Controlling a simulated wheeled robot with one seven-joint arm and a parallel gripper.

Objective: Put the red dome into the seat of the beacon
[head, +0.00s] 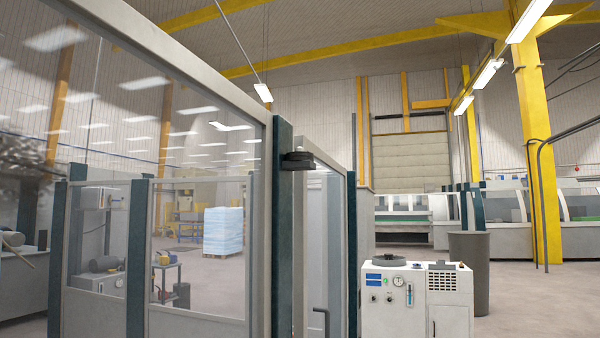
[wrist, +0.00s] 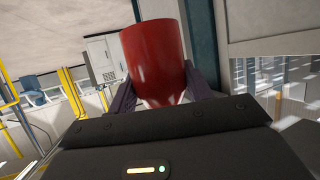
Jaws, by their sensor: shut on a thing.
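The red dome (wrist: 155,52) stands out between the fingers of my gripper (wrist: 160,82) in the wrist view. The gripper is shut on it, with a dark finger on each side. The dome's lower end is partly hidden by the gripper body. In the head view the beacon (head: 297,162) is a black round base with a small pale bulb on top, fixed near the top of a teal post (head: 283,225). The inside of its seat cannot be made out. My gripper and the dome are not in the head view, and I cannot make out the beacon in the wrist view.
A glazed enclosure wall (head: 200,315) fills the left of the head view, with a door beside the post. A white machine cabinet (head: 415,315) and a grey bin (head: 468,270) stand to the right. A yellow column (head: 535,150) rises behind them.

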